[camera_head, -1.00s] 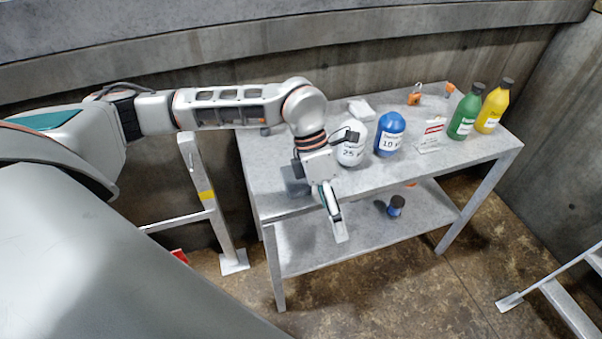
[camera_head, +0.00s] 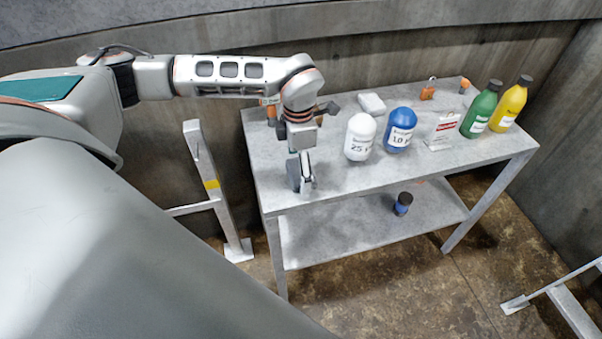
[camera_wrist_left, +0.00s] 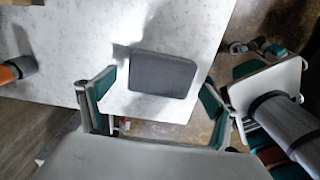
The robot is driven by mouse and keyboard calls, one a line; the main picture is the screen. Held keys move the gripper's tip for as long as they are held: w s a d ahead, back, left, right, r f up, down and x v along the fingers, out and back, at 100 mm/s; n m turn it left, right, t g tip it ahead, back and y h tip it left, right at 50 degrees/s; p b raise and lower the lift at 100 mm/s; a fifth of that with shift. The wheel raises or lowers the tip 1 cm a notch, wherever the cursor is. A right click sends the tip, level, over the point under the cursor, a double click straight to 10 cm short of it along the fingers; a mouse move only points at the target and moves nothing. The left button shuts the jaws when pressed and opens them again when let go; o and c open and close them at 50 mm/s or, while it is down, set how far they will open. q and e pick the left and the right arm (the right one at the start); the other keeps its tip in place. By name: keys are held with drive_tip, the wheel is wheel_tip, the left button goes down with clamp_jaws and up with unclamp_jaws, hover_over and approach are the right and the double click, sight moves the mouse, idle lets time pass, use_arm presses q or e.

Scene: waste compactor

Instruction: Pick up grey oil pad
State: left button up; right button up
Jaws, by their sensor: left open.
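The grey oil pad (camera_wrist_left: 163,74) is a dark grey, flat, rounded rectangle lying on the pale table top near its edge in the left wrist view. My left gripper (camera_head: 303,183) points down over the left front part of the table in the head view. In the left wrist view the left gripper (camera_wrist_left: 159,82) is open, with one finger on either side of the pad's near end and nothing held. In the head view the gripper and wrist largely hide the pad, and I cannot make it out clearly.
On the table (camera_head: 270,165) stand a white bottle (camera_head: 360,138), a blue bottle (camera_head: 399,130), a small sign (camera_head: 442,130), a green bottle (camera_head: 480,108) and a yellow bottle (camera_head: 509,104). A white block (camera_head: 371,104) lies behind. A small dark-capped container (camera_head: 402,204) is on the lower shelf.

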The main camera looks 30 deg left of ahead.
sight(299, 170)
use_arm(q)
drive_tip(key=shift+f, duration=0.6)
drive_tip(key=c, duration=1.2)
drive_tip(key=shift+r, duration=0.1)
wheel_tip(299, 170, up, 20)
drive_tip(key=p, duration=0.1)
drive_tip(key=shift+o, duration=1.3)
drive_tip(key=shift+c, duration=0.6)
